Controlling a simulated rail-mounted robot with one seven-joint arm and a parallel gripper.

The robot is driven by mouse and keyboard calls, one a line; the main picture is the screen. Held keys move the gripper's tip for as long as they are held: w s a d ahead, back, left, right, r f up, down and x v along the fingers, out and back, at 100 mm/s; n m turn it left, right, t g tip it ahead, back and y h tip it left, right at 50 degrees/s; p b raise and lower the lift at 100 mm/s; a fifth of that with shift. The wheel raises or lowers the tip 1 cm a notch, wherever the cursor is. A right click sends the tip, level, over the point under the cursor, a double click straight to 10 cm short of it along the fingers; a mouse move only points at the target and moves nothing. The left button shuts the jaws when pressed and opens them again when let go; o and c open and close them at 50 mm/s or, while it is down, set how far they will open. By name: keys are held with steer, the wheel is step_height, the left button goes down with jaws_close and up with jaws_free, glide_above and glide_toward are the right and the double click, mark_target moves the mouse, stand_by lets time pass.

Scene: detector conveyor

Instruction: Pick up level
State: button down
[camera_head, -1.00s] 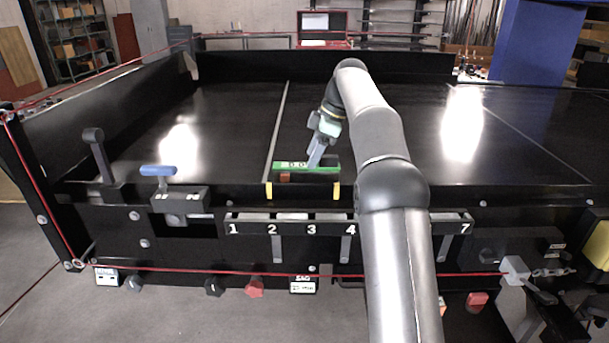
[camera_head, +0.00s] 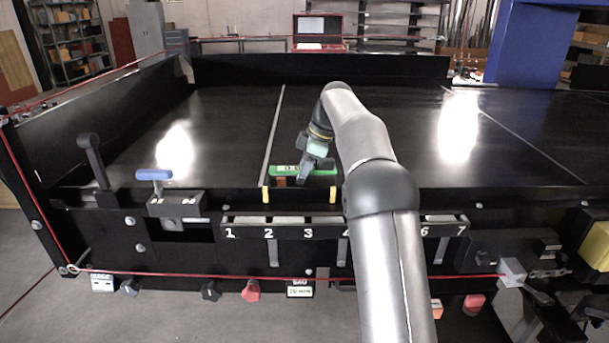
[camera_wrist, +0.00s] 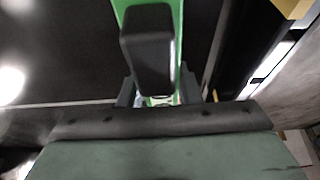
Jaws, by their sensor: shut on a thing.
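The level is a green bar (camera_head: 320,171) near the front edge of the black conveyor surface, between two yellow marks. My gripper (camera_head: 306,172) reaches down onto it from above and is shut on it near its left-middle part. In the wrist view the green level (camera_wrist: 179,20) runs away from the camera, partly hidden behind a dark block. My gripper's grey fingers (camera_wrist: 160,95) lie on either side of it. I cannot tell whether the level is touching the surface.
The black conveyor surface (camera_head: 220,120) is broad and clear. A rail with numbers (camera_head: 330,229) runs along its front. A blue-handled lever (camera_head: 154,175) and a black lever (camera_head: 92,160) stand at the left. A red case (camera_head: 318,30) is behind.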

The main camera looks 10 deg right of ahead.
mark_target(299, 168)
steer(key=shift+r, duration=0.2)
steer(key=shift+r, duration=0.25)
step_height(299, 168, up, 2)
steer(key=shift+r, duration=0.2)
steer(key=s+r+b, duration=0.6)
steer(key=s+r, duration=0.3)
steer(key=s, duration=0.5)
steer(key=shift+r, duration=0.3)
